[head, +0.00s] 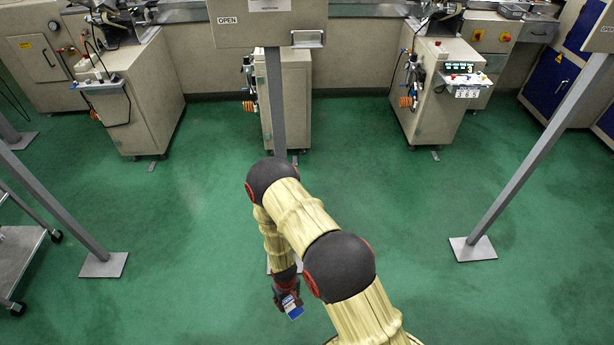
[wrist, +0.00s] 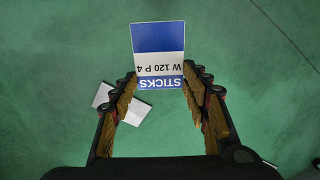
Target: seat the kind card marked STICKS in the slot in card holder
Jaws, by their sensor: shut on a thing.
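The kind card (wrist: 158,42) is blue and white, marked STICKS and W 120 P 4, with its text upside down in the wrist view. My gripper (wrist: 160,76) is shut on the card's lower edge, and the card stands out beyond the fingertips. In the head view my gripper (head: 287,291) hangs low over the green floor, and the card (head: 294,310) shows as a small blue and white patch below it. A beige box (head: 270,32) on a post carries an OPEN label and a small metal bracket (head: 307,39). I cannot tell whether this bracket is the card holder; no slot is clear.
The post (head: 274,100) stands beyond my arm. Other grey posts with foot plates stand at left (head: 60,205) and right (head: 530,155). Beige machines (head: 140,100) line the back, and a cart (head: 18,255) is at far left. The green floor between is clear.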

